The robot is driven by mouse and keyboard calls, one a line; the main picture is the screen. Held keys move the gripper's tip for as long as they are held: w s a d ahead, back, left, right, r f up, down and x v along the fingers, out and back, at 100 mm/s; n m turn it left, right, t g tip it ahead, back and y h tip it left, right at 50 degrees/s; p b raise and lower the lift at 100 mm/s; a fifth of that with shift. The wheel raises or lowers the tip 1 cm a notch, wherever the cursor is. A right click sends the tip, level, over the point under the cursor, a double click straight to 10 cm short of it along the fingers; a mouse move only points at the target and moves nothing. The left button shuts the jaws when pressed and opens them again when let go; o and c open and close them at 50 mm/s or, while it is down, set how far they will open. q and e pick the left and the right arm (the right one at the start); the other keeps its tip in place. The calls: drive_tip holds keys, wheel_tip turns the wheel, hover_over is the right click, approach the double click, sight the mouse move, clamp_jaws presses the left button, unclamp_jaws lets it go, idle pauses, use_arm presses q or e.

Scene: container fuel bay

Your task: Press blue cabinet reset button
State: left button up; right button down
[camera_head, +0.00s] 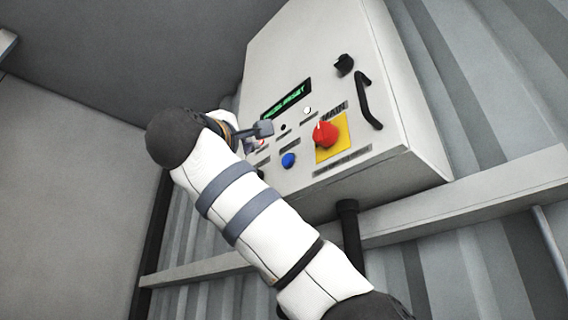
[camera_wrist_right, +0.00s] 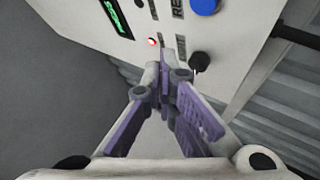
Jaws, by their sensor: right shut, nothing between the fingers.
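The cabinet (camera_head: 300,60) is a pale box on the corrugated wall. Its round blue button (camera_head: 288,160) sits low on the front panel, clear of my gripper in the head view. The blue button also shows at the top edge of the right wrist view (camera_wrist_right: 205,6). My right gripper (camera_head: 262,129) is at the panel, left of and above the button, partly hidden by my own arm. In the wrist view its fingers (camera_wrist_right: 165,72) are shut and empty, pointing towards the panel near a small red light (camera_wrist_right: 152,42). I cannot tell whether they touch. My left gripper is out of view.
A red rotary knob (camera_head: 325,134) on a yellow plate (camera_head: 342,146) is right of the button. A green-text display (camera_head: 286,99) is above. A black handle (camera_head: 368,101) and latch (camera_head: 344,65) stick out at right. A black knob (camera_wrist_right: 200,62) is close to the fingers.

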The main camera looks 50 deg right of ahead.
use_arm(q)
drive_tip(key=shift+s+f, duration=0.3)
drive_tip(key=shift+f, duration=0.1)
use_arm(e)
drive_tip(key=shift+s+d, duration=0.15)
drive_tip(key=shift+d, duration=1.25)
drive_tip(key=shift+s+d, duration=0.15)
drive_tip(key=shift+d, duration=1.2)
drive_tip(key=shift+d, duration=0.45)
drive_tip(key=shift+s+d, duration=0.1)
drive_tip(key=shift+d, duration=0.35)
drive_tip(key=shift+a, duration=0.85)
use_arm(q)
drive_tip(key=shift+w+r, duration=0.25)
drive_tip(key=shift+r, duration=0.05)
use_arm(e)
drive_tip(key=shift+w+a, duration=0.2)
drive_tip(key=shift+a, duration=1.05)
drive_tip(key=shift+w+a, duration=0.2)
drive_tip(key=shift+a, duration=1)
